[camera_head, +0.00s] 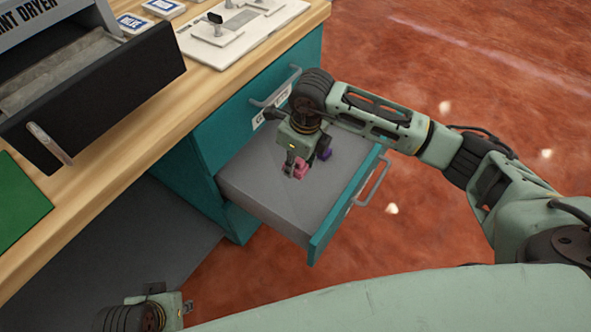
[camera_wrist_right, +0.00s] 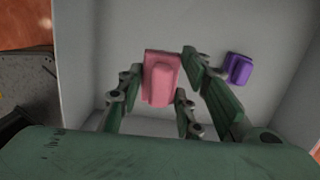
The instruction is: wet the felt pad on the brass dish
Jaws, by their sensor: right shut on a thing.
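My right gripper (camera_head: 296,166) reaches down into an open grey drawer (camera_head: 255,195) with a teal front. It is shut on a pink block (camera_head: 301,170), whose raised middle shows between the fingers in the right wrist view (camera_wrist_right: 160,82). I cannot tell whether the block is clear of the drawer floor. My left gripper (camera_head: 186,307) shows only in part at the bottom left, and its fingers are too small to read. I see no brass dish or felt pad in these views.
A purple block (camera_head: 326,153) lies in the drawer close beside the right gripper. The wooden counter (camera_head: 165,110) holds a black dryer tray (camera_head: 100,85), a green mat (camera_head: 18,203) and a white board (camera_head: 240,35) with fittings. Another teal drawer (camera_head: 255,110) above is closed.

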